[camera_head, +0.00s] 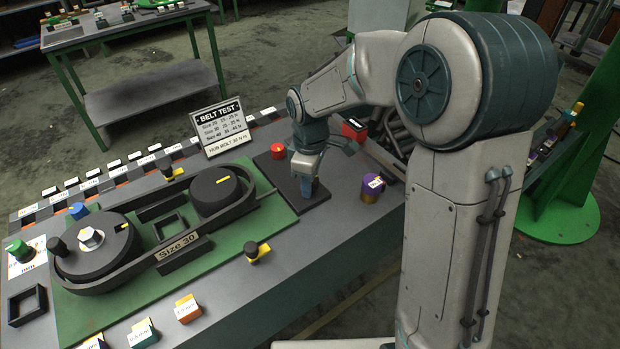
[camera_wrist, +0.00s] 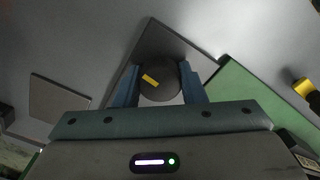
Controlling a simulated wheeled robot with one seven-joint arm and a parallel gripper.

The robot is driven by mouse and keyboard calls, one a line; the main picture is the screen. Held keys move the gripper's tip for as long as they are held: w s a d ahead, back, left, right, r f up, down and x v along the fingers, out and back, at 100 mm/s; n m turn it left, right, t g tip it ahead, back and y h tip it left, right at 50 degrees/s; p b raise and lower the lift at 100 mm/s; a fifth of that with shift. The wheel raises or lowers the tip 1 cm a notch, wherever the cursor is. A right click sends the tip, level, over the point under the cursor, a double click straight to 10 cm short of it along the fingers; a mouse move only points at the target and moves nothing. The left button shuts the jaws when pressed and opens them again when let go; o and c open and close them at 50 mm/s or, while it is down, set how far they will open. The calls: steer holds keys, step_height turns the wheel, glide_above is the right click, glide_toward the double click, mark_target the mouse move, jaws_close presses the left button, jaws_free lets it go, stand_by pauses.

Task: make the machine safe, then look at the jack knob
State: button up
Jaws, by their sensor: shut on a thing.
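My gripper (camera_head: 308,190) reaches down onto a dark plate (camera_head: 264,160) on the bench, right of the belt machine (camera_head: 150,270). In the wrist view its two blue fingers are closed on opposite sides of a dark round knob (camera_wrist: 160,92) with a yellow mark slanting across its top. The gripper hides this knob in the head view. A red button (camera_head: 278,151) stands on the same plate, beside the gripper. The machine has two dark pulleys inside a belt marked Size 30; the right pulley (camera_head: 214,190) bears a yellow mark. I cannot tell which knob is the jack knob.
A Belt Test sign (camera_head: 221,127) stands behind the plate. Black-and-yellow knobs (camera_head: 258,252) stand near the machine. Labelled blocks (camera_head: 187,308) line the front edge.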

steer(key=shift+r, duration=0.1)
steer(key=o, duration=1)
step_height(320, 180, up, 14)
stand_by(0.4)
steer(key=s+d+f+m+t, duration=0.1)
steer(key=s+d+f+m, duration=0.1)
steer(key=s+d+m, duration=0.5)
steer(key=s+d+f+m+t, duration=0.2)
steer(key=s+d+m, duration=0.4)
steer(key=s, duration=0.6)
steer(key=shift+d+f+m, duration=0.4)
steer(key=shift+f+m, duration=0.2)
